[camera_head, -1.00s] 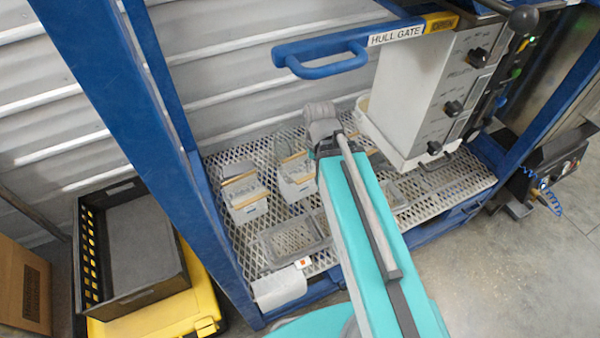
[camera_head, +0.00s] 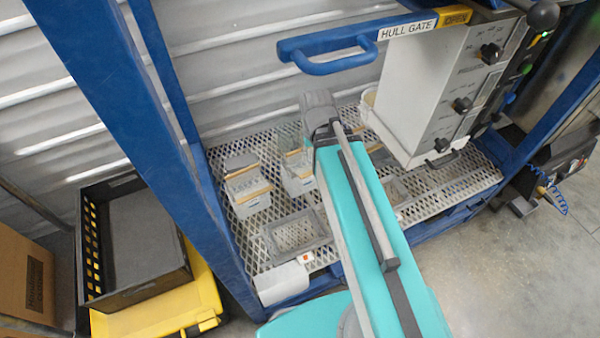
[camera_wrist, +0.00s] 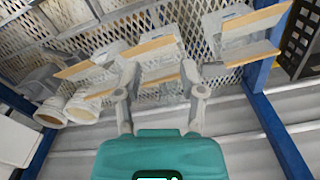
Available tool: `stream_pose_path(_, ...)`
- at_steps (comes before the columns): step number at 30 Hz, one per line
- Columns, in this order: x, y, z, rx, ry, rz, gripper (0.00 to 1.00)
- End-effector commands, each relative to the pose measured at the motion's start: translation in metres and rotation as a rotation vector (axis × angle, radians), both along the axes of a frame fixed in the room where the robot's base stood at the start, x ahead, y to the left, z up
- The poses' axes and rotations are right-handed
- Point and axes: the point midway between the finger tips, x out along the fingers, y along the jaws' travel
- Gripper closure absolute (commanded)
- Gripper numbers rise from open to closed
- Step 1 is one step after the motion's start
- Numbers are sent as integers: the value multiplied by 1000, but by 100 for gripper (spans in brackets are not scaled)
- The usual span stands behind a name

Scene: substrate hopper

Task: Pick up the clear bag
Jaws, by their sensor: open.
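Several clear bags with tan strips across them stand in a row on a metal mesh shelf (camera_head: 262,243). In the head view one clear bag (camera_head: 247,190) is at the left and another (camera_head: 297,178) is beside it, partly hidden by my arm. The wrist view shows three bags: one at the right (camera_wrist: 238,42), one in the middle (camera_wrist: 158,66) and one at the left (camera_wrist: 90,72). My gripper (camera_wrist: 160,78) is open, its fingers apart with the middle bag seen between and beyond them. No bag is visibly gripped.
A clear shallow tray (camera_head: 297,233) lies on the mesh in front of the bags. A grey control box (camera_head: 425,90) and the blue hull gate handle (camera_head: 335,55) overhang the shelf. Blue frame posts (camera_head: 110,100) flank it. A black crate (camera_head: 135,240) stands at the left.

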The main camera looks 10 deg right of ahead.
Motion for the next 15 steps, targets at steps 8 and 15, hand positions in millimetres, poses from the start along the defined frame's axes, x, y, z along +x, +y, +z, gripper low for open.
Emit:
stream_pose_path(8,42,-10,-23,0,0,-236,49)
stream_pose_path(15,96,-11,-50,0,0,-593,49)
